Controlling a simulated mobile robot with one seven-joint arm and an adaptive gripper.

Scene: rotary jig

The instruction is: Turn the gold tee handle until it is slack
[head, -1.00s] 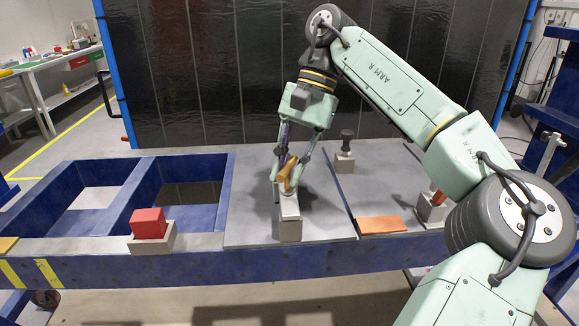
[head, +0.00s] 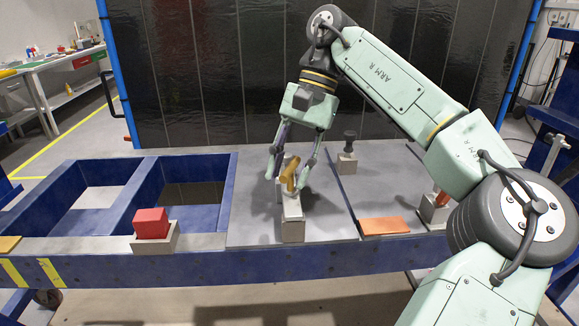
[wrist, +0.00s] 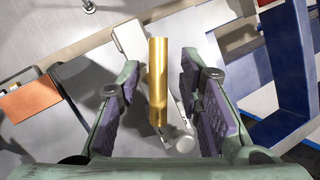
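The gold tee handle (head: 290,173) stands on a grey block-shaped jig (head: 292,222) on the grey plate of the blue bench. In the wrist view the gold bar (wrist: 158,82) lies lengthwise between my fingers, with a visible gap on each side. My gripper (head: 288,176) is open around the handle, its fingers apart from it. The gripper's purple-padded fingers (wrist: 160,100) show on both sides in the wrist view. The handle's lower stem is partly hidden.
A red block (head: 150,222) sits in a grey holder at the left. A black knob (head: 348,143) stands behind to the right. An orange plate (head: 384,226) lies right of the jig, and a grey block with a red-orange part (head: 434,207) stands farther right. The bench has open bays at left.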

